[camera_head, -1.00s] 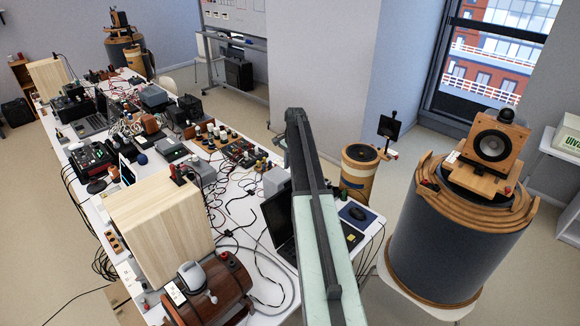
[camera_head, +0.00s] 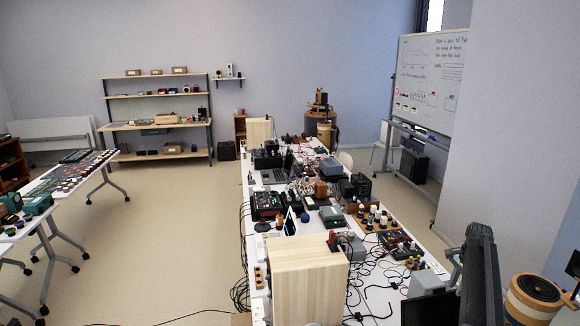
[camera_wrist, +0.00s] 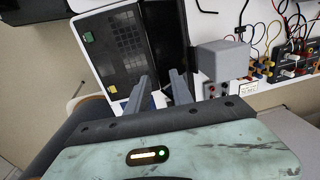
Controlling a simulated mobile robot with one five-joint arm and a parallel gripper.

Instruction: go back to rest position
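My arm shows at the lower right of the head view, rising beside the long white table (camera_head: 432,240). In the wrist view my gripper (camera_wrist: 160,84) has two grey fingers apart with a gap between them. Nothing is held between them. Beyond the fingers are an open black laptop (camera_wrist: 122,45) and a small grey box (camera_wrist: 222,60). The fingertips overlap the laptop in the picture; I cannot tell the distance between them.
A pale wooden box (camera_head: 300,278) and many wired devices crowd the table. A whiteboard (camera_head: 430,85) stands at the back right, and shelves (camera_head: 155,95) at the back left. A drum-like speaker (camera_head: 535,290) is at the lower right. Open floor (camera_head: 170,215) lies left of the table.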

